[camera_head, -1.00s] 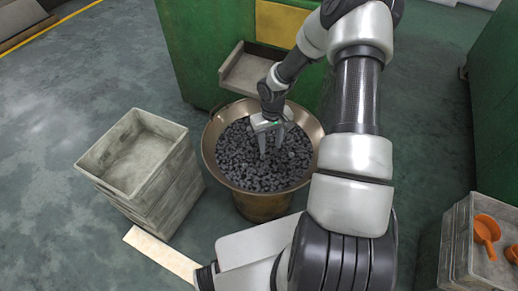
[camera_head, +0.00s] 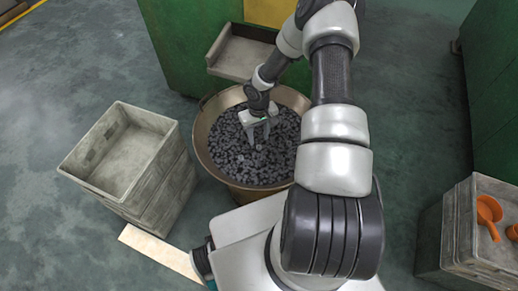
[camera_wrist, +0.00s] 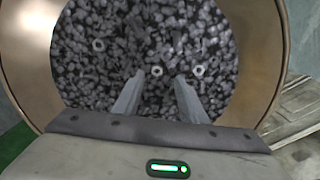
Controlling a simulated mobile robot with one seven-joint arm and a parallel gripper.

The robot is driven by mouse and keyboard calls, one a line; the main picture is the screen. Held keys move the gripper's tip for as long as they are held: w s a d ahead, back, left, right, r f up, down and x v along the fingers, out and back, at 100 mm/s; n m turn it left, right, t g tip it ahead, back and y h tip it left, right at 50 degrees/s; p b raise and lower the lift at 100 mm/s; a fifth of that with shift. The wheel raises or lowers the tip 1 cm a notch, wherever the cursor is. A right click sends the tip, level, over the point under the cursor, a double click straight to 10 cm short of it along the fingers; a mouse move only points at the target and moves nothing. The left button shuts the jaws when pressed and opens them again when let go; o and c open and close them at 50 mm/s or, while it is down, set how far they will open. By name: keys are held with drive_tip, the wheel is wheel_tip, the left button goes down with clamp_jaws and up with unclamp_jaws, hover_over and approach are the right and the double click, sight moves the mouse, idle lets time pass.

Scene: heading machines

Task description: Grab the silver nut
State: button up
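Several silver nuts lie on a bed of dark metal parts in a round bronze bin. In the wrist view one silver nut (camera_wrist: 157,71) lies just beyond and between my fingertips, another silver nut (camera_wrist: 198,71) is to its right, and a third silver nut (camera_wrist: 99,45) is farther left. My gripper (camera_wrist: 158,88) is open, with both fingers apart and nothing between them. In the head view my gripper (camera_head: 259,140) points down into the bin (camera_head: 206,160), low over the parts. I cannot tell whether the fingertips touch them.
A stack of grey crates (camera_head: 150,180) with an empty top stands left of the bin. A green machine (camera_head: 180,50) with a grey chute (camera_head: 240,55) stands behind it. At right, a grey crate (camera_head: 440,235) holds an orange scoop (camera_head: 489,212). The bin's rim surrounds my gripper.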

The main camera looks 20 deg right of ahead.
sight(260, 147)
drive_tip(key=f, duration=0.4)
drive_tip(key=f+b, duration=0.1)
drive_tip(key=f, duration=0.1)
drive_tip(key=shift+w+d+f, duration=0.15)
drive_tip(key=shift+d+f, duration=0.1)
drive_tip(key=shift+f, duration=0.05)
clamp_jaws()
